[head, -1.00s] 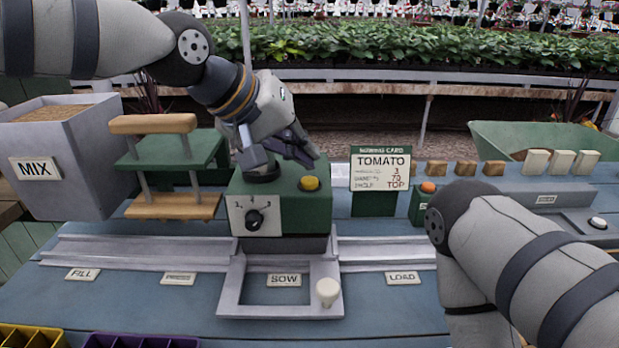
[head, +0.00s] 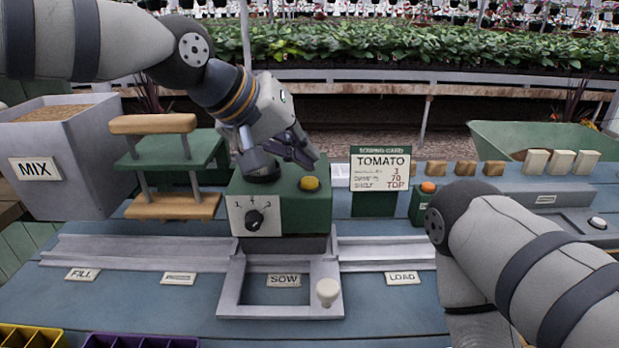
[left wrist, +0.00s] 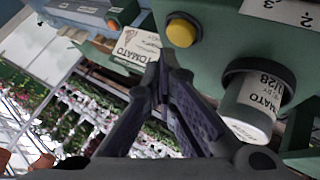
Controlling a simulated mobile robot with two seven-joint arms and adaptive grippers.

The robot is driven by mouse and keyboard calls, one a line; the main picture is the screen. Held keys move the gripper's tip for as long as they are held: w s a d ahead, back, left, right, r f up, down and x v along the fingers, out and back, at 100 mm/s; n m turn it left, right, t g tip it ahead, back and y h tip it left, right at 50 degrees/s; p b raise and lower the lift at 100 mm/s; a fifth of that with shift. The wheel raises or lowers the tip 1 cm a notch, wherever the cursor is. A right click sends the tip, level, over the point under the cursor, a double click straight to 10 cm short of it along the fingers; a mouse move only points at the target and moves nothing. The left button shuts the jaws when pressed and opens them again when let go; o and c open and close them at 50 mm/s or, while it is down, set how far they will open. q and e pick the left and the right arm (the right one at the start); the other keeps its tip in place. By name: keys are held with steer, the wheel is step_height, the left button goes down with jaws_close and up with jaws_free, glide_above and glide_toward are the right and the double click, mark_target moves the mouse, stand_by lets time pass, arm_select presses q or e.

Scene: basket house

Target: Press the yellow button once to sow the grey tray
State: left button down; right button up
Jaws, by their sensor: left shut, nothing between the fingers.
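The yellow button (head: 309,183) sits on top of the green sowing box (head: 305,212), near its right side. The button looks raised and also shows in the left wrist view (left wrist: 182,31). My left gripper (head: 312,160) is shut and empty, its tips above and just behind the button. In the left wrist view the closed tips (left wrist: 160,68) lie beside the button, apart from it. The SOW label (head: 284,281) shows inside a grey frame (head: 229,292) before the box. I cannot make out a grey tray. My right gripper is out of view.
A tomato-labelled seed container (left wrist: 250,105) stands in the box's black ring, beside my fingers. A dial (head: 255,219) is on the box front, and a white knob (head: 327,292) on the frame. A TOMATO card (head: 380,168) and an orange button (head: 428,187) stand to the right.

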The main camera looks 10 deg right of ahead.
arm_select(q)
steer(key=shift+f, duration=0.1)
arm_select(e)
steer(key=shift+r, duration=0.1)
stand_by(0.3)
arm_select(q)
steer(key=shift+f, duration=0.3)
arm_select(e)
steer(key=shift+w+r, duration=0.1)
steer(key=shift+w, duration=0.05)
arm_select(q)
steer(key=shift+f, duration=0.65)
stand_by(0.6)
steer(key=shift+r, duration=0.1)
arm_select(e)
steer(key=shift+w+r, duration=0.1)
arm_select(q)
steer(key=shift+r+p, duration=0.35)
steer(key=shift+r, duration=0.6)
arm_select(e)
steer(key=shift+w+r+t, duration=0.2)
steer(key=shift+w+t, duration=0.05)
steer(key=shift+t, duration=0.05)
